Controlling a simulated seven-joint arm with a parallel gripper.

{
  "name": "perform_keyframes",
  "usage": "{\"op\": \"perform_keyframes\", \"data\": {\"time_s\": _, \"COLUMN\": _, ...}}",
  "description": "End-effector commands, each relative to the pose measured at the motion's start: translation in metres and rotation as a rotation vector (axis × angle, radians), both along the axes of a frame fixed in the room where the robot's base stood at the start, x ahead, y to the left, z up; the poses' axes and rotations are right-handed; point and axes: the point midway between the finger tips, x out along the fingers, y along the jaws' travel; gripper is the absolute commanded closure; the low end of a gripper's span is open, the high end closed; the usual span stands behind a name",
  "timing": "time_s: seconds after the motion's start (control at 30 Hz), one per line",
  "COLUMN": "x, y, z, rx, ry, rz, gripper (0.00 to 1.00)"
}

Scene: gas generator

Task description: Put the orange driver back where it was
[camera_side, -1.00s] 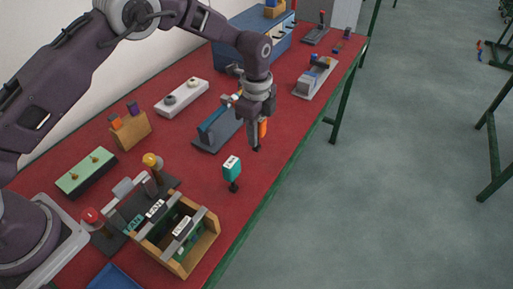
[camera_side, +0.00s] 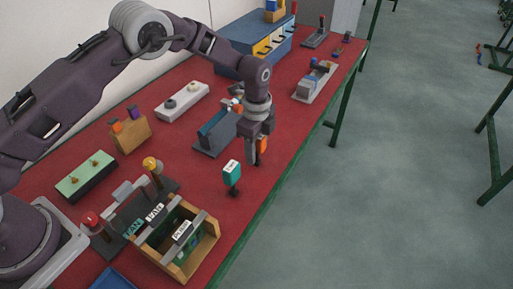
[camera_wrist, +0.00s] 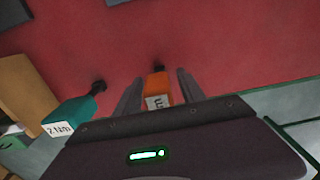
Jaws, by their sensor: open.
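The orange driver (camera_wrist: 158,90) stands between the two fingers of my gripper (camera_wrist: 158,93), with a visible gap on each side. Its labelled end faces the wrist camera, and its dark tip points to the table. In the side view the orange driver (camera_side: 262,145) is partly hidden by the fingers. My gripper (camera_side: 256,158) is open, pointing down, low over the red table. Whether the driver's tip is seated in a holder is hidden. A teal driver (camera_side: 232,173) stands upright in a small dark base to the left; it also shows in the wrist view (camera_wrist: 75,117).
A blue-grey device (camera_side: 216,133) stands close behind my gripper. A wooden box (camera_side: 205,245) with labelled parts is at the front left. A grey fixture (camera_side: 316,82) is to the back right. The red table (camera_side: 290,125) is bare right of my gripper, up to its green edge.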

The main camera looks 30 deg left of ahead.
Motion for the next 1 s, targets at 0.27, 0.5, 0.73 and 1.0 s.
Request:
{"op": "perform_keyframes", "data": {"time_s": 0.27, "x": 0.001, "y": 0.0, "z": 0.051, "rx": -0.002, "ry": -0.005, "rz": 0.0, "gripper": 0.53}}
{"op": "perform_keyframes", "data": {"time_s": 0.5, "x": 0.001, "y": 0.0, "z": 0.108, "rx": -0.002, "ry": -0.002, "rz": 0.001, "gripper": 0.53}}
{"op": "perform_keyframes", "data": {"time_s": 0.73, "x": 0.0, "y": 0.0, "z": 0.124, "rx": 0.0, "ry": 0.0, "rz": 0.0, "gripper": 0.53}}
{"op": "perform_keyframes", "data": {"time_s": 1.0, "x": -0.007, "y": 0.008, "z": 0.151, "rx": -0.01, "ry": -0.026, "rz": 0.074, "gripper": 0.53}}
